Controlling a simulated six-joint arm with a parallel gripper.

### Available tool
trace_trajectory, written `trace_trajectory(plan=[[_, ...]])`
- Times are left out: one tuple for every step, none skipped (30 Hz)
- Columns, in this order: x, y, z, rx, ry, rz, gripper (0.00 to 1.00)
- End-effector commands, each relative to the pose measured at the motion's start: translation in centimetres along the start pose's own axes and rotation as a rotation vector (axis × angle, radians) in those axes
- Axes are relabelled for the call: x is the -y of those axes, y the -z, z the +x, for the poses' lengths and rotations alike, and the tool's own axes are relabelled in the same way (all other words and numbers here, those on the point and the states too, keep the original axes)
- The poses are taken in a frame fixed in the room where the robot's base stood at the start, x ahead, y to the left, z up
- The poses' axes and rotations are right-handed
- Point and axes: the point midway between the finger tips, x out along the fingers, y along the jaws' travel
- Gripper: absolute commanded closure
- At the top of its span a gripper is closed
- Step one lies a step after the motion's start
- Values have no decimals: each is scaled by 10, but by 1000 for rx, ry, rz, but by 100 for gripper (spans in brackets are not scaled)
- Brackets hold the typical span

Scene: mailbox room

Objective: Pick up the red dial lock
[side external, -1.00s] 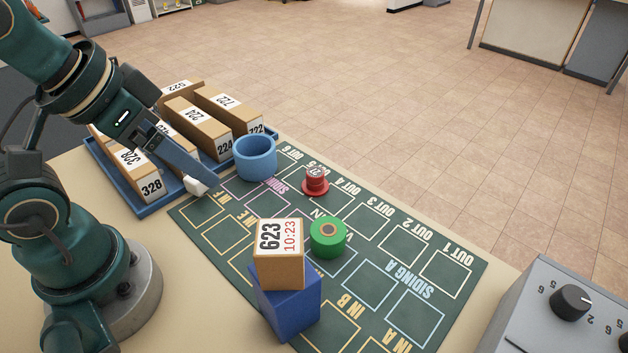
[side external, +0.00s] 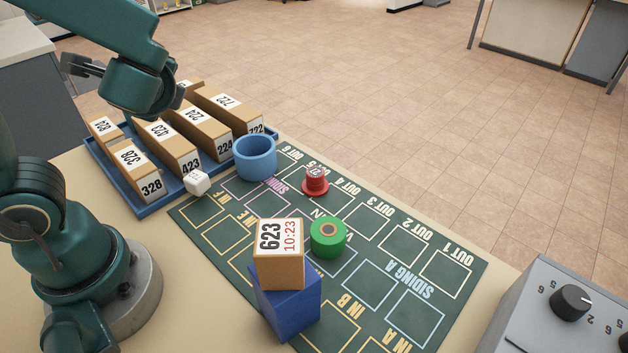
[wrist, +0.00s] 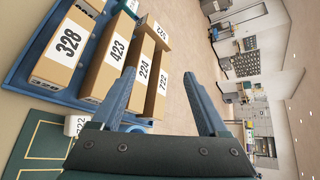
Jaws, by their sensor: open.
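The red dial lock (side external: 315,181) stands on the green mat (side external: 228,246) near the OUT 5 and OUT 4 labels in the side external view. It is a small red piece with a wide base and a number on top. My gripper (wrist: 164,85) shows in the wrist view with its two blue fingers apart and nothing between them. It points past the numbered boxes toward the room. The lock is not in the wrist view.
A blue tray (side external: 150,208) holds several numbered boxes at the left. A blue ring-shaped cup (side external: 256,158) and a white die (side external: 196,182) stand near it. A green round piece (side external: 328,237) and box 623 (side external: 279,254) on a blue block (side external: 289,307) stand nearer.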

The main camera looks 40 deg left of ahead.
Motion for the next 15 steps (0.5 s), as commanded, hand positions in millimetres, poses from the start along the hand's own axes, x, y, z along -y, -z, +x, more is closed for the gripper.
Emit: trace_trajectory(plan=[[12,14,5,-4,78,126,23],[20,23,7,-7,128,191,23],[30,36,8,-16,194,277,23],[37,48,9,-26,244,341,23],[43,60,8,-36,293,404,23],[49,77,7,-54,358,486,23],[53,91,5,-71,407,546,23],[55,106,3,-89,454,605,23],[56,126,-1,-115,517,682,23],[55,141,-4,-136,562,739,23],[53,157,-8,-160,606,795,23],[48,178,-13,-194,662,869,23],[42,193,-17,-220,701,922,23],[36,207,-22,-246,739,973,23],[26,224,-27,-279,781,1036,23]])
